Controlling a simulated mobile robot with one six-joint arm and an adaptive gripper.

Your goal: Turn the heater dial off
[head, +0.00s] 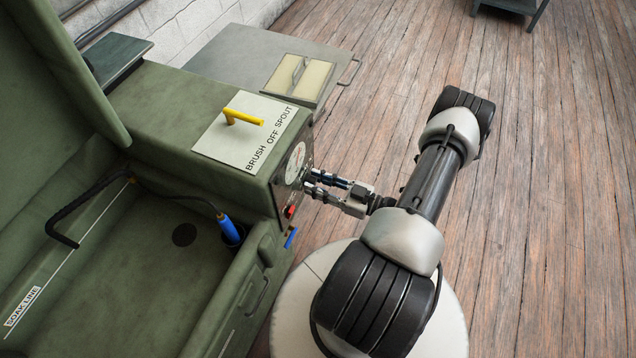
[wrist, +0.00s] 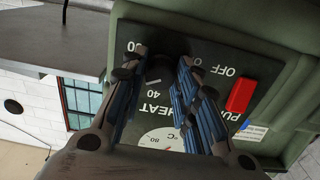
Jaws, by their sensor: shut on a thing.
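The heater dial (wrist: 164,62) is a dark knob on the dark control panel, among the markings 40, 80 and 0 and above the word HEAT in the wrist view. My gripper (wrist: 160,68) has its fingers on either side of the dial and is shut on it. The fingers hide parts of the dial and scale, and I cannot tell which mark the dial points to. In the head view my gripper (head: 307,184) reaches the panel on the end face of the green washer cabinet (head: 160,100); the dial is hidden there.
A red switch (wrist: 242,92) marked OFF sits beside the dial. A round °C gauge (wrist: 162,138) is on the panel. A yellow handle (head: 243,117) stands on the cabinet top. A blue brush (head: 229,229) is in the open basin.

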